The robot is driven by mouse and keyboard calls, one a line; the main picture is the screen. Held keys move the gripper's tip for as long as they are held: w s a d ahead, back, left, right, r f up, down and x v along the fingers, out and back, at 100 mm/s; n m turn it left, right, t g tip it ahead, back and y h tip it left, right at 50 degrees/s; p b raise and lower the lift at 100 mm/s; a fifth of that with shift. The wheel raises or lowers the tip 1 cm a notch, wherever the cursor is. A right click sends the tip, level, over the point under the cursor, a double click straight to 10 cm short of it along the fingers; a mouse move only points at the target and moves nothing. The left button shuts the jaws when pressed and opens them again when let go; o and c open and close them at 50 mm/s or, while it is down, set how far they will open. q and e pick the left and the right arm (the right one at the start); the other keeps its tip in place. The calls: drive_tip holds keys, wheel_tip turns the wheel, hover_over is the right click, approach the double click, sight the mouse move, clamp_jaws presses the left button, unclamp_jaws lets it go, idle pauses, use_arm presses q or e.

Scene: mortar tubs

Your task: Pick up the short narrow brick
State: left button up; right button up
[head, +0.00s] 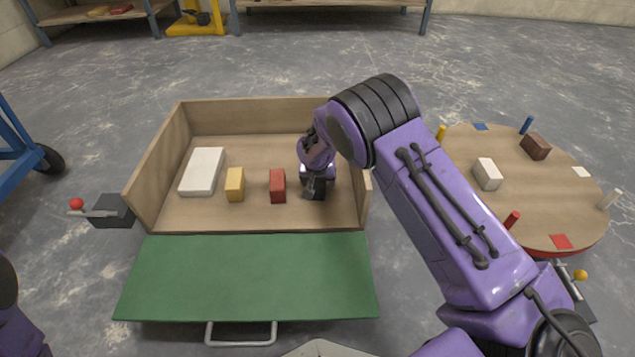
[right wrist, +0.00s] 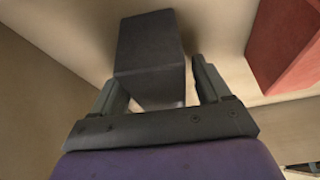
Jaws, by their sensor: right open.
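A wooden box (head: 150,172) holds a row of bricks: a wide white one (head: 202,171), a narrow yellow one (head: 235,184), a narrow red one (head: 277,185) and a dark grey one (head: 320,190). My right gripper (head: 311,186) is down inside the box at the dark grey brick and partly hides it. In the right wrist view the open fingers (right wrist: 158,82) are on either side of the near end of the dark grey brick (right wrist: 150,45). The red brick (right wrist: 285,40) lies to the right there. My left gripper is out of view.
A green panel (head: 250,277) with a metal handle lies in front of the box. A round wooden table (head: 540,200) at right bears a white brick (head: 487,173), a brown brick (head: 535,146) and coloured pegs. A lever with a red knob (head: 76,204) stands at left.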

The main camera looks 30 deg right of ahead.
idle(0.3)
drive_tip(key=c, duration=1.4)
drive_tip(key=shift+o, duration=0.2)
